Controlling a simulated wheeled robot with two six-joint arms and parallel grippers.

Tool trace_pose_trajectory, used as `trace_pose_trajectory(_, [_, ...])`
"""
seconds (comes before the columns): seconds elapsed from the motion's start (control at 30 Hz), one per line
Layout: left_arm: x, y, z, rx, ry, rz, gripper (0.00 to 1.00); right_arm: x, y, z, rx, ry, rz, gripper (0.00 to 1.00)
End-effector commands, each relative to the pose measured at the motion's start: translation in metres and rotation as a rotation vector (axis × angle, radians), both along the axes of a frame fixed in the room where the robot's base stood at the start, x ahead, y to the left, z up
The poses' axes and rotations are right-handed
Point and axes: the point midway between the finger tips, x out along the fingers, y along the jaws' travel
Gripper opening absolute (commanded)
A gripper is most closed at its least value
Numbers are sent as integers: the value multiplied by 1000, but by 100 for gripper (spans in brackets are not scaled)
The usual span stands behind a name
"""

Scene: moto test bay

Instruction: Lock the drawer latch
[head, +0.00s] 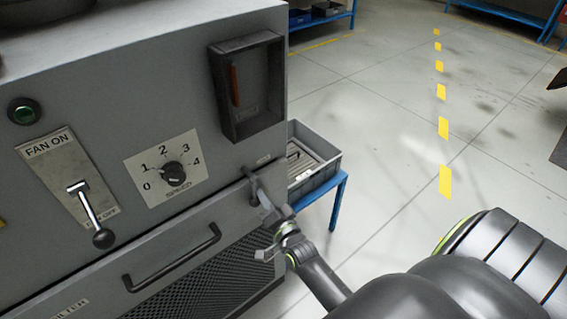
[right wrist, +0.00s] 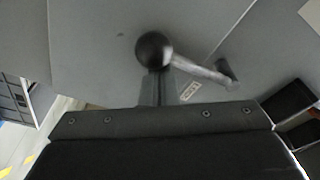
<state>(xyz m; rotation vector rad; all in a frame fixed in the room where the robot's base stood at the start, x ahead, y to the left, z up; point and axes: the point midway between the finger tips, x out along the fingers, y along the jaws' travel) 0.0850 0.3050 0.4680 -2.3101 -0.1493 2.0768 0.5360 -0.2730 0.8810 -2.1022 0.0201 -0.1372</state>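The drawer latch (right wrist: 202,70) is a metal lever with a black ball knob (right wrist: 154,50) at its end, seen close up in the right wrist view. In the head view the latch (head: 250,177) sits at the drawer's upper right corner, partly hidden by my gripper. The grey drawer (head: 100,285) has a dark bar handle (head: 172,258) and looks closed. My right gripper (head: 266,207) is at the latch; in the right wrist view its fingers (right wrist: 158,86) are close together, right by the knob. Whether they touch it is unclear. My left gripper is out of view.
The cabinet front carries a fan lever (head: 90,210), a speed knob (head: 173,173), a green button (head: 23,111) and a recessed box (head: 247,85) above the latch. A grey tray (head: 320,183) on a blue stand is just behind at the right. The floor farther right is open.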

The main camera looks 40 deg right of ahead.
Motion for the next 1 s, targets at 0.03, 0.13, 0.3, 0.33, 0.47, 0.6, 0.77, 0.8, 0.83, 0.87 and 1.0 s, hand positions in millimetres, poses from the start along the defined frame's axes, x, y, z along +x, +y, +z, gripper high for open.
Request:
trace_pose_trajectory(0.03, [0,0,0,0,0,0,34,0,1,-2,1,4,0,0])
trace_pose_trajectory(0.13, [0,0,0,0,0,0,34,0,1,-2,0,4,0,0])
trace_pose_trajectory(0.3, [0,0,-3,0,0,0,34,-6,1,-4,-1,6,0,0])
trace_pose_trajectory(0.33, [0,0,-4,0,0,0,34,-8,1,-5,1,7,0,0])
trace_pose_trajectory(0.47, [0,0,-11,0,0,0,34,-27,2,-9,1,8,-1,0])
trace_pose_trajectory(0.6, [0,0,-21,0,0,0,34,-55,4,-11,2,8,-2,0])
trace_pose_trajectory(0.77, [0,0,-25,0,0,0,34,-87,5,-12,0,6,-4,0])
trace_pose_trajectory(0.8, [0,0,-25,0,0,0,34,-96,6,-12,0,6,-4,0])
trace_pose_trajectory(0.83, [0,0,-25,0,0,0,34,-102,6,-12,1,6,-4,0])
trace_pose_trajectory(0.87, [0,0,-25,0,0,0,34,-108,7,-13,0,7,-3,0])
trace_pose_trajectory(1.0, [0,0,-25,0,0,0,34,-136,8,-14,2,5,-3,0])
